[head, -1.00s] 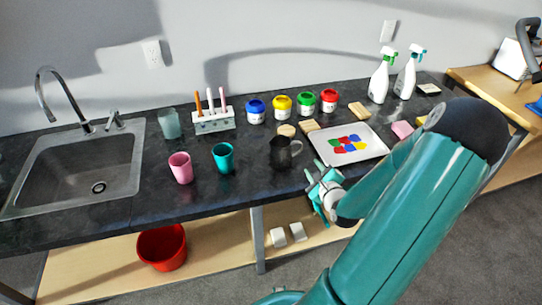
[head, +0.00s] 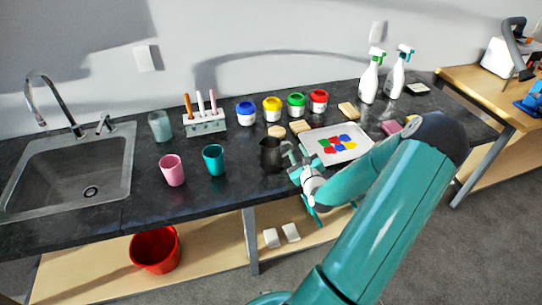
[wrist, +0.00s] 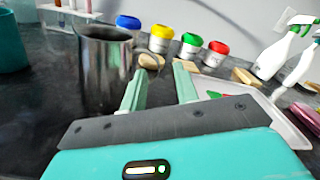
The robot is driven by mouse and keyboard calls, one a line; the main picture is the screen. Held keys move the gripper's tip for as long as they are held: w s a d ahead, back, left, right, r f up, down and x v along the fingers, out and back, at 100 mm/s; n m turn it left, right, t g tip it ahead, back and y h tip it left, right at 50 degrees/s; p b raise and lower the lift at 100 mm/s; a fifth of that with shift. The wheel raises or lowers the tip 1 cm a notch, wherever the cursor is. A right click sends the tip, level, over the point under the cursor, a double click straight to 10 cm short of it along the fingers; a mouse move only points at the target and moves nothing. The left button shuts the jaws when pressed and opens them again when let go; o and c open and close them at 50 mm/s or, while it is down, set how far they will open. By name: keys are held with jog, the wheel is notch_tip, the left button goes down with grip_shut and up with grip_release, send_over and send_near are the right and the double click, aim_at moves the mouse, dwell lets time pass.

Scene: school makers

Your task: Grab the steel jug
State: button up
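The steel jug (head: 270,155) stands upright on the dark counter, left of the paint tray, with its handle on its right side. In the wrist view the jug (wrist: 104,72) is large and close, just ahead and to the left of my gripper. My gripper (head: 297,166) is at the counter's front edge, just right of the jug. In the wrist view its two fingers (wrist: 158,85) are apart with nothing held between them. The left finger is close to the jug's right side; I cannot tell whether it touches the handle.
A white tray (head: 355,153) with coloured paint is right of the jug. Teal (head: 214,161) and pink (head: 173,170) cups stand to its left. Paint jars (head: 272,109) and sponges (head: 299,126) are behind. A sink (head: 120,180) is at far left.

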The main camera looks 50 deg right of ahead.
jog(key=shift+x, duration=2.8)
jog(key=shift+a+f, duration=0.15)
grip_shut()
